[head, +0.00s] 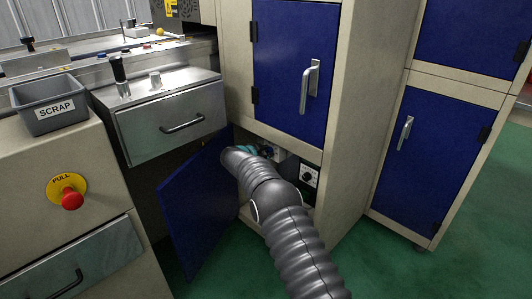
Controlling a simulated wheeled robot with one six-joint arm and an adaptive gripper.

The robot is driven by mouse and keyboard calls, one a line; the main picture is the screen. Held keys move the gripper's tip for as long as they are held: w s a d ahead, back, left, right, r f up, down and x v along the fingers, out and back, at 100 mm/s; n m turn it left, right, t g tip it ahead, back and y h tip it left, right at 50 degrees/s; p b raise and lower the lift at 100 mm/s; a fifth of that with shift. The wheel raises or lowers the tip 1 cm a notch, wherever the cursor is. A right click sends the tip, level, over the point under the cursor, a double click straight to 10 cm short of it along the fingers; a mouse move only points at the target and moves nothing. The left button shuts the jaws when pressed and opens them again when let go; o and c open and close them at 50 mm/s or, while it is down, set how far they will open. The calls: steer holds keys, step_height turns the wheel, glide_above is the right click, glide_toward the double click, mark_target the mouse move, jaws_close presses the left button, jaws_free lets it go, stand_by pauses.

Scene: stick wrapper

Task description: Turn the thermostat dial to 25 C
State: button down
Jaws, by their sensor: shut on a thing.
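My gripper (262,151) reaches into the low compartment of the cabinet, past the open blue door. Its fingers are small and partly hidden by my arm. It is shut on what looks like a dark knob in front of a pale control plate (279,155). A second pale plate with a black round dial (307,176) sits to the right, apart from my gripper. The scale marks and pointers are too small to read, so I cannot tell which of the two is the thermostat dial or its setting.
The open blue door (196,205) hangs to the left of my arm. A closed blue door (290,75) is above the compartment. A red stop button (72,199), a grey scrap bin (48,104) and a steel drawer (170,123) are at left. Green floor is free at right.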

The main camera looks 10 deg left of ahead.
steer(key=shift+n+h, duration=0.3)
steer(key=shift+n, duration=0.2)
steer(key=shift+g, duration=0.4)
steer(key=c, duration=0.9)
jaws_free()
steer(key=shift+o, duration=0.2)
steer(key=v, duration=1.1)
steer(key=shift+s+a, duration=0.3)
steer(key=shift+r, duration=0.1)
